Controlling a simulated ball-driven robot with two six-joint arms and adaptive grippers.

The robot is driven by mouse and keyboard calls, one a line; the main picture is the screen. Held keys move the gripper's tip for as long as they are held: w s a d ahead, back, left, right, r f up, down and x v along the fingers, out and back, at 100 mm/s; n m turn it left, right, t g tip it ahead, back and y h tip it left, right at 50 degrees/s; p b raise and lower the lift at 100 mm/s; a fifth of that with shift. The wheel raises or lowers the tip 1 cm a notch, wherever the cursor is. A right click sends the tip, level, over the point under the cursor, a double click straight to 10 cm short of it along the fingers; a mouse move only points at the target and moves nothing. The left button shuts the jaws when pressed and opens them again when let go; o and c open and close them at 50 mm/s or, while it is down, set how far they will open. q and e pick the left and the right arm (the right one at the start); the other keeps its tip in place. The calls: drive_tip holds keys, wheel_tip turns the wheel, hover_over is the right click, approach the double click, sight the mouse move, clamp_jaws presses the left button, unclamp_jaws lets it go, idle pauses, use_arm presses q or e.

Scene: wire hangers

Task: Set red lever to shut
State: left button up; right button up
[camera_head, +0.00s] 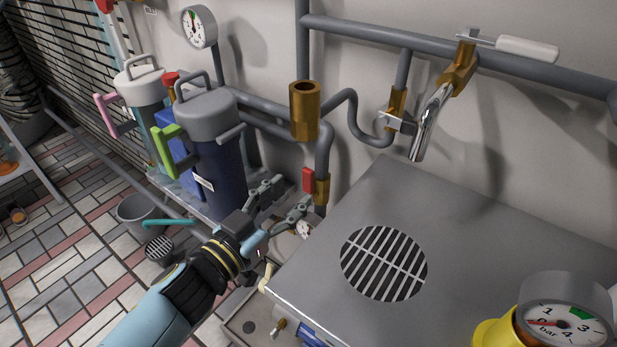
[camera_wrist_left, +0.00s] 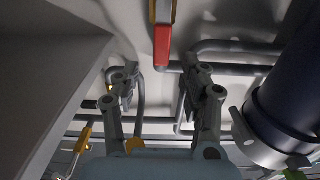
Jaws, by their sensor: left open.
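The red lever (camera_head: 308,180) is a small red handle on a brass valve (camera_head: 322,190), low on the grey pipe by the wall. It hangs roughly along the pipe. In the left wrist view the red lever (camera_wrist_left: 162,46) shows at top centre, ahead of the gap between the fingers. My left gripper (camera_head: 288,194) is open and empty, just left of and below the lever. It also shows in the left wrist view (camera_wrist_left: 162,82), its two fingers spread apart. I see no contact with the lever. My right gripper is out of view.
A metal cabinet (camera_head: 480,225) with a round grille stands close on the right. A dark blue canister (camera_head: 218,160) with a grey lid stands on the left. Pipes (camera_head: 350,105) run along the wall. A gauge (camera_head: 565,320) is at the lower right.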

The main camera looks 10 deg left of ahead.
sight(306, 180)
use_arm(q)
drive_tip(key=b+x, duration=0.1)
drive_tip(key=x, duration=0.5)
drive_tip(key=shift+w, duration=0.35)
drive_tip(key=shift+c, duration=0.2)
clamp_jaws()
